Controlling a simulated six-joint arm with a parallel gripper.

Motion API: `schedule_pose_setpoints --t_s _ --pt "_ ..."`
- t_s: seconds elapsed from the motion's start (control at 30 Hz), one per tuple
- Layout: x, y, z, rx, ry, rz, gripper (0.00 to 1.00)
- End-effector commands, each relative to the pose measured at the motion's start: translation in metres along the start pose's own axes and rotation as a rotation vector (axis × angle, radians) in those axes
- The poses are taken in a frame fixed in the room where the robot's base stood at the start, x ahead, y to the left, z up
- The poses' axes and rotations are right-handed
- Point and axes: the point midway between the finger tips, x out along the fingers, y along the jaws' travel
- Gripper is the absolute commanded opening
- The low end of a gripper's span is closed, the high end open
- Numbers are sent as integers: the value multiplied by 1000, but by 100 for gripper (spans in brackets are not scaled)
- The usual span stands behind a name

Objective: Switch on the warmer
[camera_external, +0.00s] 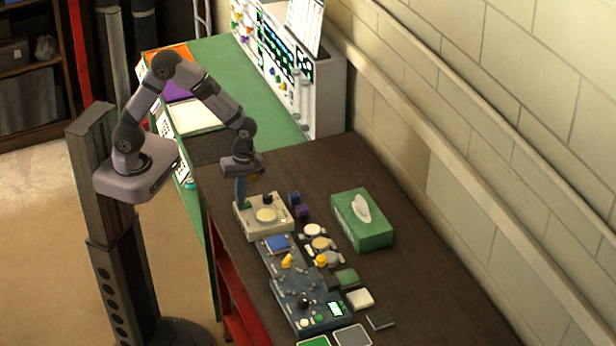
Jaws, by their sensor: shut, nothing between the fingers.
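A cream box (281,233) that looks like the warmer stands on the dark brown table. It has a round pale-yellow plate (266,215) on top, a black knob (267,199) at its back edge and a small green part (246,206) at its back left corner. My gripper (242,204) points down over that left corner, with its fingers shut and empty. The fingertips are at or just above the green part; I cannot tell whether they touch it. The fingers hide part of the corner.
A green tissue box (372,236) stands right of the cream box. Several small round items lie between them, near a purple block (302,211). A dark blue panel (290,287) with knobs and a small screen lies in front.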

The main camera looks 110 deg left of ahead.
Motion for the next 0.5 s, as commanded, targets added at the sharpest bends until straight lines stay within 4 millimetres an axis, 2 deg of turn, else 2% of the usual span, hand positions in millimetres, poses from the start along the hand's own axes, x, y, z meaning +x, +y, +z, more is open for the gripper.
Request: schedule_pose_setpoints --t_s 0.5 --pt "-3 14 -1 -1 2 -1 0"
